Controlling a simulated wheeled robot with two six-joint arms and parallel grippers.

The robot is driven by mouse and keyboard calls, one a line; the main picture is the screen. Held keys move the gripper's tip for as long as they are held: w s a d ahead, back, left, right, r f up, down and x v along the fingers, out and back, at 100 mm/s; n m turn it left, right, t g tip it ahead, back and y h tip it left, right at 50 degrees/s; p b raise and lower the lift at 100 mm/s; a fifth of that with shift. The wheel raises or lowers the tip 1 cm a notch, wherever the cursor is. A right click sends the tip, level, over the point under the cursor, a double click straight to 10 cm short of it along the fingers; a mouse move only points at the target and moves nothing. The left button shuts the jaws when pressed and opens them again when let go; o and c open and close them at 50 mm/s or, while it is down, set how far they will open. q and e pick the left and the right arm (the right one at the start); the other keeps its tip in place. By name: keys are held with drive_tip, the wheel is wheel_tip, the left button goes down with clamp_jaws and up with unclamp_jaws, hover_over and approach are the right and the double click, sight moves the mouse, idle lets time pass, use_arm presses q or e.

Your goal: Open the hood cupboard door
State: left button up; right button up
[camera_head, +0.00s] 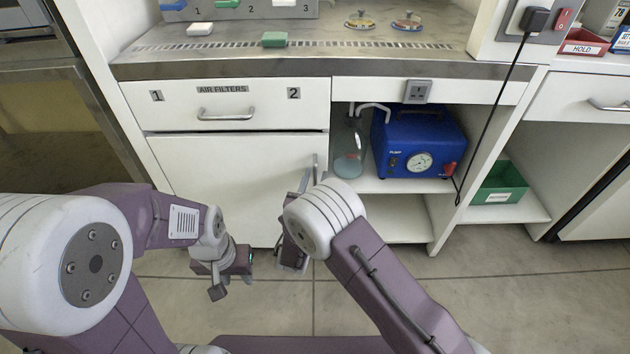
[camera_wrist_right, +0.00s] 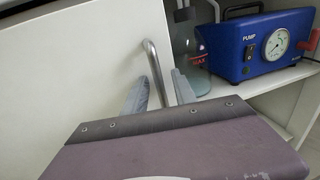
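The hood cupboard door (camera_head: 225,165) is a white panel under the air filters drawer, and it looks shut. Its upright metal bar handle (camera_head: 315,168) is near its right edge; the handle also shows in the right wrist view (camera_wrist_right: 154,68). My right gripper (camera_wrist_right: 161,92) is at the handle, with its grey fingers apart on either side of the bar. Whether they touch the bar is not clear. In the head view its wrist hides most of that gripper. My left gripper (camera_head: 232,285) hangs low in front of the door, empty, its fingers apart.
Right of the door is an open shelf with a blue pump (camera_head: 418,142) and a glass bottle (camera_head: 348,150). The air filters drawer (camera_head: 228,105) with its own handle is above the door. A black cable (camera_head: 497,100) hangs at right. Floor in front is clear.

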clamp_jaws()
idle(1.3)
